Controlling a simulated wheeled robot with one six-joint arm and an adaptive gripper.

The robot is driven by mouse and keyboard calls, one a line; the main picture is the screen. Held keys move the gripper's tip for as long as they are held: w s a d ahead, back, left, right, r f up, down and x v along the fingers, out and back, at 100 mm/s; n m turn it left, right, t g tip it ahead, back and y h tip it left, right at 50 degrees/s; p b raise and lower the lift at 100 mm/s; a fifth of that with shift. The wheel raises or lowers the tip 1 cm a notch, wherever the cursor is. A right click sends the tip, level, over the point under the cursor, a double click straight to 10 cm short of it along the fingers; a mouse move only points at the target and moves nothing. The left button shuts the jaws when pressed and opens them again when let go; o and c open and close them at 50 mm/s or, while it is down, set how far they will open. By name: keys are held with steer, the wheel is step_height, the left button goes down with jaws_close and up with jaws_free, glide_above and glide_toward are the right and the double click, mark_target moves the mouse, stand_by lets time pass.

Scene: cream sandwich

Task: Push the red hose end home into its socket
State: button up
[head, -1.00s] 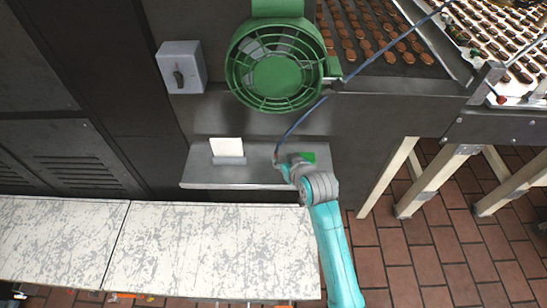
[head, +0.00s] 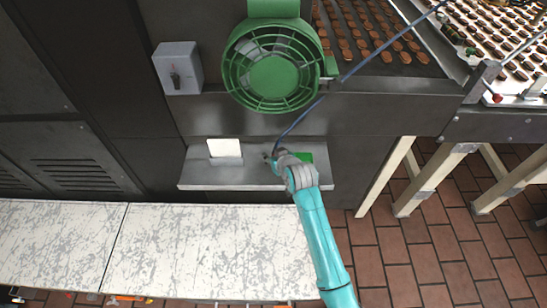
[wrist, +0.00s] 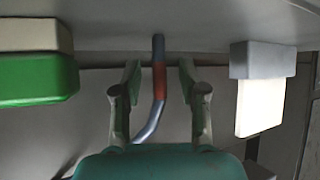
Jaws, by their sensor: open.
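In the wrist view, a blue-grey hose or tube with a red band (wrist: 159,80) runs between my gripper's fingers. Its upper end meets a grey surface, and its lower part bends left toward my gripper's body. My gripper (wrist: 158,72) is open, with one finger on each side of the red band and a visible gap on both sides. In the head view, my gripper (head: 272,158) is at the grey shelf, left of a green block (head: 307,158). A thin blue hose (head: 300,119) rises from there to the upper right. I cannot make out the socket opening.
A white card (head: 225,147) in a grey holder stands left on the shelf (head: 215,178). A green caged fan (head: 272,75) and a grey switch box (head: 178,68) are above. A scuffed white counter (head: 60,240) lies in front. A conveyor with biscuits (head: 385,50) is at upper right.

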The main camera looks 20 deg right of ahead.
jaws_close()
steer(key=shift+r, duration=0.1)
